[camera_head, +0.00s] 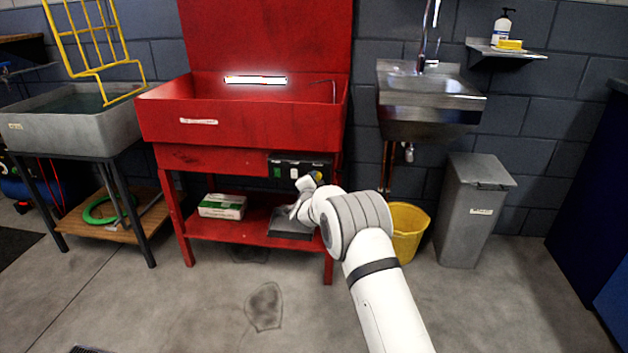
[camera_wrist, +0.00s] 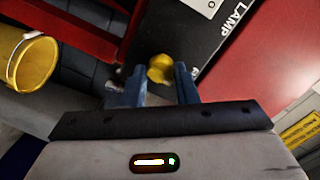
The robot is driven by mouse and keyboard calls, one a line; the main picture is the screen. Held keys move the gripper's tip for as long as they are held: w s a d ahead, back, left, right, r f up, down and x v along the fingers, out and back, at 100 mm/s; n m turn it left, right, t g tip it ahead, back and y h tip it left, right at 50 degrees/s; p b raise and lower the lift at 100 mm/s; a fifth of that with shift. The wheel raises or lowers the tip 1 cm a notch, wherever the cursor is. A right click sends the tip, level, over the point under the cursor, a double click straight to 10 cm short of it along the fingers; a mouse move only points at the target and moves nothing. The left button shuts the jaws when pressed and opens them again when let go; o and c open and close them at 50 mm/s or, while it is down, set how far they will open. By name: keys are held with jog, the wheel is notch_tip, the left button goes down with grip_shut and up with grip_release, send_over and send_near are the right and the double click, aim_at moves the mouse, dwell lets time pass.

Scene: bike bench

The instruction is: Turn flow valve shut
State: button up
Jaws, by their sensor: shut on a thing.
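The yellow flow valve knob (camera_wrist: 159,68) sits on the black control panel (camera_wrist: 222,38) in the wrist view. My gripper (camera_wrist: 160,78) has one blue-grey finger on each side of the knob and is shut on it. In the head view the panel (camera_head: 284,167) is on the front of the red wash station, and a bit of the yellow knob (camera_head: 318,175) shows just above my arm. My wrist hides much of the gripper there. The knob's turn angle cannot be read.
The red wash station (camera_head: 235,120) has a lower shelf holding a white-green box (camera_head: 222,206). A yellow bucket (camera_head: 408,232) and a grey bin (camera_head: 473,215) stand to the right. A stone sink (camera_head: 55,135) is at left. The floor in front is clear.

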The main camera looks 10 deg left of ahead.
jog(key=shift+a, duration=0.1)
dwell(0.3)
jog(key=o, duration=1)
jog(key=shift+s, duration=0.1)
jog(key=shift+s+a+r+p, duration=0.15)
jog(key=shift+s+p, duration=0.35)
jog(key=shift+s, duration=1.4)
jog(key=shift+s+d+r+p, duration=0.1)
jog(key=shift+s+p, duration=0.35)
jog(key=shift+s, duration=1.45)
